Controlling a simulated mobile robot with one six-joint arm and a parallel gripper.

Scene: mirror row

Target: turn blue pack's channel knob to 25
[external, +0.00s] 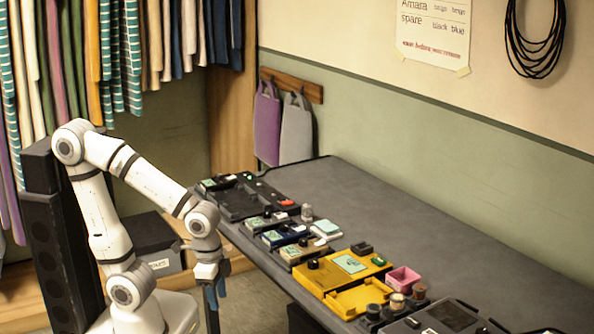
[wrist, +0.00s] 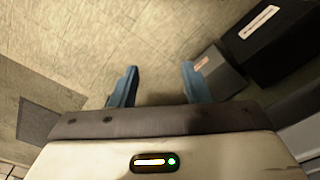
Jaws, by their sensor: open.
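The blue pack (external: 272,237) lies on the grey table in the external view, in a row of similar packs near the table's front left edge. It has a pale green label and a dark knob at its right end; the knob's setting is too small to read. My gripper (external: 217,295) hangs pointing down, left of the table edge and apart from the pack. In the wrist view my gripper (wrist: 158,82) is open, with two blue fingers spread and nothing between them. The pack is not in the wrist view.
A tan pack (external: 305,250) and a yellow pack with tray (external: 350,275) lie close by on the table (external: 450,250). A pink box (external: 403,278) and several spools stand further right. The wrist view shows floor and dark boxes (wrist: 265,45). The table's back is clear.

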